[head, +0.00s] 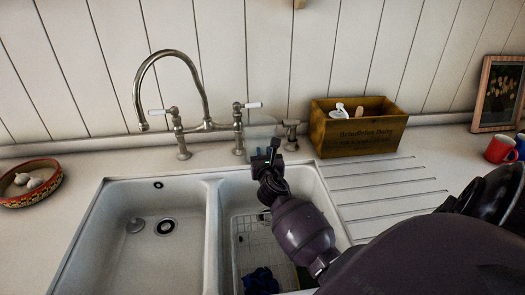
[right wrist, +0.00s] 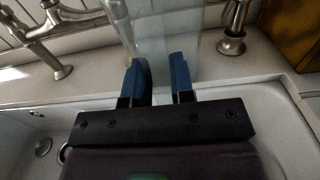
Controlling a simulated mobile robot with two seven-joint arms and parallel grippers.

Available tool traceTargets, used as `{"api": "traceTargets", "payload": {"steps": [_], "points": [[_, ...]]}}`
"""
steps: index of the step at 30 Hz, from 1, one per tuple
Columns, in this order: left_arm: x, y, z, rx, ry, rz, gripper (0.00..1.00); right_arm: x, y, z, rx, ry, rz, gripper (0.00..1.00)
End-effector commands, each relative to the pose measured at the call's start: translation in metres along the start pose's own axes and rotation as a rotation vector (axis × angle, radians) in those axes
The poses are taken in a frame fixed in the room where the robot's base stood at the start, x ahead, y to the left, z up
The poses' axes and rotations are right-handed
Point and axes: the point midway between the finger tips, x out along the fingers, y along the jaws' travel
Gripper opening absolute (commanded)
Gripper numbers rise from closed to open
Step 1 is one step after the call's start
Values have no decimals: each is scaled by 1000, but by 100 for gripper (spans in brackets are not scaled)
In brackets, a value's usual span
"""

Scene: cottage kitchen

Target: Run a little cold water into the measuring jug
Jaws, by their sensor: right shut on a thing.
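The measuring jug (head: 262,131) is clear and hard to make out behind my right gripper in the head view. It shows better in the right wrist view (right wrist: 162,35), just beyond the blue fingertips. My right gripper (head: 264,155) is shut on the jug at the back of the right basin; which part it grips is unclear. The metal bridge tap (head: 208,125) stands behind the sink, with white levers at left (head: 157,112) and right (head: 253,105). Its spout (head: 143,126) points left, away from the jug. No running water shows. My left gripper is out of view.
The left basin (head: 140,260) is empty. The right basin holds a wire rack (head: 254,245) and a dark blue cloth (head: 260,281). A wooden box (head: 357,132), a small metal fitting (head: 291,135), red mug (head: 498,149) and patterned bowl (head: 30,182) stand on the counter.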

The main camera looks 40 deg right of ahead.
Motion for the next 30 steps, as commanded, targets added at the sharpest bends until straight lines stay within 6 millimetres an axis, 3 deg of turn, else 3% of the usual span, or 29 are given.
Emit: {"api": "traceTargets", "payload": {"steps": [6,21,22,24,26,30], "points": [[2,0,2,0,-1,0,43,32,1,0,1,-1,0,0],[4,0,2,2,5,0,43,29,0,-9,-1,-1,0,0],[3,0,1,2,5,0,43,29,0,-9,0,0,0,27],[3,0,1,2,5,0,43,29,0,-8,0,0,0,38],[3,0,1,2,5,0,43,29,0,-8,0,0,0,47],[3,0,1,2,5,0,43,29,0,-8,0,0,0,48]]}}
